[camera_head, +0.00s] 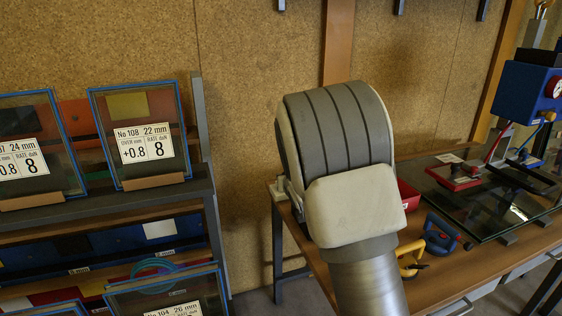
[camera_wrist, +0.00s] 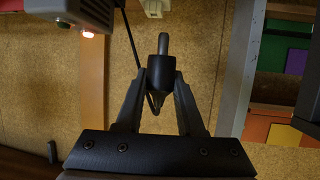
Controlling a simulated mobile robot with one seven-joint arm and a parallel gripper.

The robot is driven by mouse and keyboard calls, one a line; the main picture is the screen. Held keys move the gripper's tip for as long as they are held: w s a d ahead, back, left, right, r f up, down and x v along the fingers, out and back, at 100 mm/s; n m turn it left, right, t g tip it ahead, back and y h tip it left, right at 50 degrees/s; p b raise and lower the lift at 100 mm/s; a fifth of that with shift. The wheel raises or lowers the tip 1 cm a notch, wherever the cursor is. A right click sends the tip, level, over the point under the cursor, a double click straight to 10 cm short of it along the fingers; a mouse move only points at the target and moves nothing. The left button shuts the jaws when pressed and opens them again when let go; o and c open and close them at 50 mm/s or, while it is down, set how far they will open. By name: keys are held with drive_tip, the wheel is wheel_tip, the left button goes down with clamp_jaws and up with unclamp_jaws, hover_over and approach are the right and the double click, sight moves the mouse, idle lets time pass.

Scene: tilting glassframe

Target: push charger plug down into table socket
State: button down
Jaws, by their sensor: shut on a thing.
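In the wrist view my gripper (camera_wrist: 160,88) is shut on a black charger plug (camera_wrist: 161,72). The plug has a dark body and a grey rounded prong pointing toward the top of the picture. A thin black cable (camera_wrist: 130,42) runs beside it and curves below it. A cream-coloured block (camera_wrist: 156,8) shows at the top edge, apart from the prong; I cannot tell if it belongs to the socket. In the head view my arm hides the gripper and plug. The wooden table (camera_head: 437,285) stands at the right; I cannot make out a socket on it.
A rack with labelled glass frames (camera_head: 142,135) stands at the left. The table carries a glass plate (camera_head: 490,208), a blue suction cup (camera_head: 440,235), a yellow one (camera_head: 410,256) and a blue machine (camera_head: 528,92).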

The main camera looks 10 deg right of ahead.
drive_tip(key=w+f+m+h+b, duration=0.1)
drive_tip(key=w+f+b, duration=0.1)
drive_tip(key=w, duration=0.8)
drive_tip(key=w+d+f+m+h+b, duration=0.1)
drive_tip(key=w+f+m+h+b, duration=0.1)
drive_tip(key=w, duration=0.8)
drive_tip(key=shift+d+b, duration=0.3)
drive_tip(key=shift+b, duration=0.55)
drive_tip(key=shift+f+b, duration=0.2)
drive_tip(key=shift+b, duration=0.4)
wheel_tip(320, 180, down, 4)
drive_tip(key=b, duration=0.4)
drive_tip(key=shift+b, duration=0.35)
drive_tip(key=shift+s+f+b, duration=0.1)
drive_tip(key=shift+f+b, duration=0.15)
drive_tip(key=shift+b, duration=0.2)
drive_tip(key=shift+f+b, duration=0.35)
drive_tip(key=shift+b, duration=0.05)
drive_tip(key=shift+f+b, duration=0.65)
drive_tip(key=shift+b, duration=0.05)
